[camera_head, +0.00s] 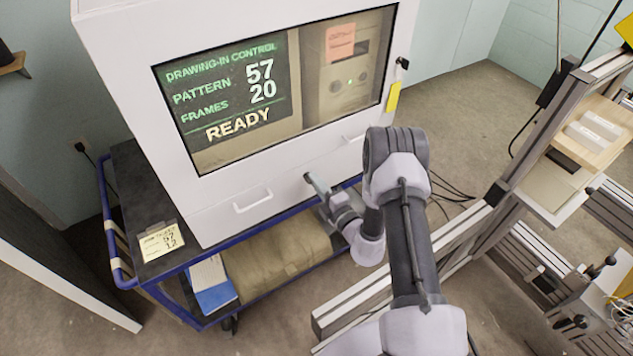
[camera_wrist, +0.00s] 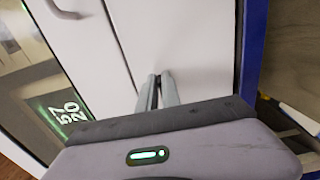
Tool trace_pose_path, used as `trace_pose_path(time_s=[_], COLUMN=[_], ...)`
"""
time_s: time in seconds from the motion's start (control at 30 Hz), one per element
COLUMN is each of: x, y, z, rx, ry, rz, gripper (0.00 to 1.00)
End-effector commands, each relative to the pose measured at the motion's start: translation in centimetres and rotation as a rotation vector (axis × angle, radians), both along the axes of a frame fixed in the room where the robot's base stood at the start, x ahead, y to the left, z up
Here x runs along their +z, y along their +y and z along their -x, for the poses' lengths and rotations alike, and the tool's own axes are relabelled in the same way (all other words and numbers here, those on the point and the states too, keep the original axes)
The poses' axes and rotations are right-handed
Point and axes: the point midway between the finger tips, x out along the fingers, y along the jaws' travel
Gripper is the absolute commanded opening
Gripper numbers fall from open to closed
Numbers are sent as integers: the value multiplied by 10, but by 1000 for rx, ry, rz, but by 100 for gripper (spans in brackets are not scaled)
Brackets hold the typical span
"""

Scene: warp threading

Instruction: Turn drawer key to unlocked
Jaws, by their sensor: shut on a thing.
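The white cabinet (camera_head: 230,196) has a drawer front with two pale handles, one at the left (camera_head: 253,201) and one at the right (camera_head: 356,136). My gripper (camera_head: 309,178) is at the drawer front between these handles, its fingertips at the face. In the wrist view my gripper (camera_wrist: 158,78) is nearly shut on a small dark thing, taken as the drawer key (camera_wrist: 157,79), beside a seam in the white panel. The fingers hide most of the key, so I cannot tell which way it is turned.
The cabinet stands on a blue-framed cart (camera_head: 186,264) with a folded tan cloth (camera_head: 275,256) on its lower shelf. The screen (camera_head: 275,90) reads READY. A yellow tag (camera_head: 393,96) hangs at the cabinet's right edge. A metal frame (camera_head: 465,240) stands at the right.

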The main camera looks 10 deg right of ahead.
Motion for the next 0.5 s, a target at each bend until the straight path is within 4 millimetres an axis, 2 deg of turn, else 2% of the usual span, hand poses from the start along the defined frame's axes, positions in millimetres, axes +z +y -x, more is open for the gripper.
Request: trace_pose_path(time_s=[0.03,0.1,0.4,0.5], x=[0,0,0,0], y=[0,0,0,-3], z=[0,0,1,9], rx=[0,0,0,0], ry=[0,0,0,3], rz=[0,0,0,1], gripper=[14,27,27,27])
